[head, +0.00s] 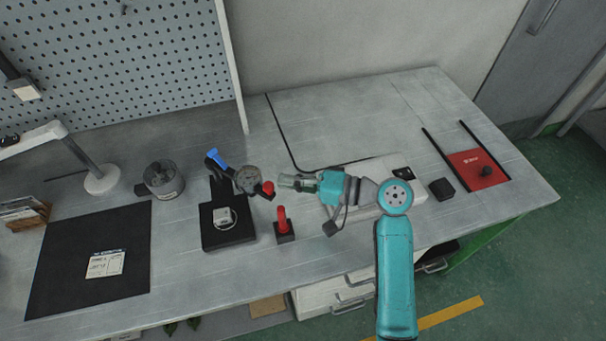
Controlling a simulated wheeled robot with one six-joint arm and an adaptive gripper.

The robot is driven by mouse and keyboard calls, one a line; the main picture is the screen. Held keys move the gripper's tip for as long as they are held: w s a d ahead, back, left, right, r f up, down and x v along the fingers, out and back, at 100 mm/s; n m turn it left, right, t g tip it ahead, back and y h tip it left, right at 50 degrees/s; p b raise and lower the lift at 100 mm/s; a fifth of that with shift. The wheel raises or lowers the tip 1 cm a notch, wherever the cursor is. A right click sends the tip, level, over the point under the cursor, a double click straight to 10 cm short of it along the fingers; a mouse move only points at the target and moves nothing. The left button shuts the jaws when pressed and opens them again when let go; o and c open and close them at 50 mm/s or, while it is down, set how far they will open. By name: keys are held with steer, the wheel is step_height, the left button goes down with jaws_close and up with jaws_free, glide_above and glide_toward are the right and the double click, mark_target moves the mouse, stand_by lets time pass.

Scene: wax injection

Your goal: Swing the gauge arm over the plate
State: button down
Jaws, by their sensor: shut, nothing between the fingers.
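The gauge stand has a black base plate (236,240) with a small pale part (225,216) on it. A dark post rises at its back, topped by a blue lever (217,159). The gauge arm, with a round grey dial (248,179) and a red knob (268,188) at its end, points to the right, behind and beside the plate's back right corner. My gripper (283,181) is shut and empty, its tips just right of the red knob. I cannot tell whether they touch it.
A red peg on a black block (283,228) stands right of the plate, in front of my gripper. A metal pot (163,180) and a black mat (85,270) with a label are to the left. A black box (441,189) and a red pad (485,176) lie at the right.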

mark_target(269, 190)
steer(key=shift+s+a, duration=0.15)
steer(key=shift+a, duration=0.05)
steer(key=shift+s+a, duration=0.35)
steer(key=shift+s, duration=0.25)
steer(key=shift+s+a, duration=0.3)
steer(key=shift+s, duration=0.3)
